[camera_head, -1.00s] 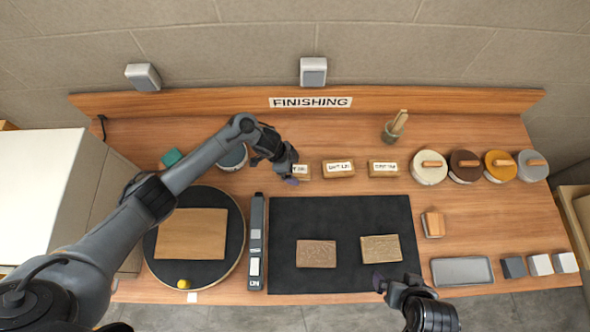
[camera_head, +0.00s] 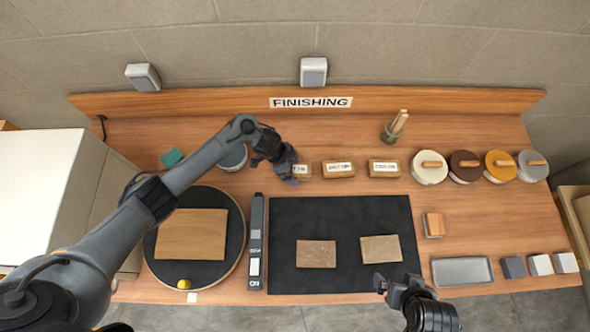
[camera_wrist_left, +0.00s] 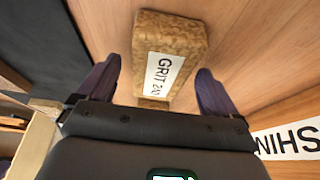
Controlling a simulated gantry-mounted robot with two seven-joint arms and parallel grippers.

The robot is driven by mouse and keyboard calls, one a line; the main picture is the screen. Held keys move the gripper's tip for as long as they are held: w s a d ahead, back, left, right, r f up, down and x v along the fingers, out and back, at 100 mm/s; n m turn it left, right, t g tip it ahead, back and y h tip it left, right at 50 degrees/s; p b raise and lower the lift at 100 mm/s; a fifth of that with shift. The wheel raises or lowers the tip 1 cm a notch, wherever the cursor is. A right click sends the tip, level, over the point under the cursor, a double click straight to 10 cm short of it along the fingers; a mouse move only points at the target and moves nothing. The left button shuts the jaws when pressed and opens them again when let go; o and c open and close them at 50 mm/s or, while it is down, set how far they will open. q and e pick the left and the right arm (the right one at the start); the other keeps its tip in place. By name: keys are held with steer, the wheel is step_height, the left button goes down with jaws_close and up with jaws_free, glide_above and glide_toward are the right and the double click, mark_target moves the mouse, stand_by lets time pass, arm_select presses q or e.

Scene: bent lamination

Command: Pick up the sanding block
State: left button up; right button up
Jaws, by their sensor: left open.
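A tan sanding block (camera_head: 303,171) with a white label stands at the left end of a row of three labelled blocks. In the left wrist view, a block (camera_wrist_left: 172,38) with rough brown sides and a "GRIT" label lies ahead, its near end between the fingers. My left gripper (camera_head: 294,174) is open at the leftmost block, and in its wrist view the dark fingers (camera_wrist_left: 155,85) stand on either side with visible gaps. The middle block (camera_head: 338,170) and right block (camera_head: 384,169) are to its right. My right gripper (camera_head: 383,284) is at the bench's front edge; its jaw opening is unclear.
A black mat (camera_head: 340,215) holds two brown boards. A round turntable (camera_head: 227,268) with a wooden panel is at left, beside a dark rail (camera_head: 256,240). A grey tray (camera_head: 462,270) is at front right.

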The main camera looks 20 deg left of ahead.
arm_select(q)
steer(key=shift+c, duration=0.2)
steer(key=c, duration=1.1)
step_height(320, 180, up, 10)
steer(key=shift+r+p, duration=0.25)
steer(key=shift+p, duration=0.2)
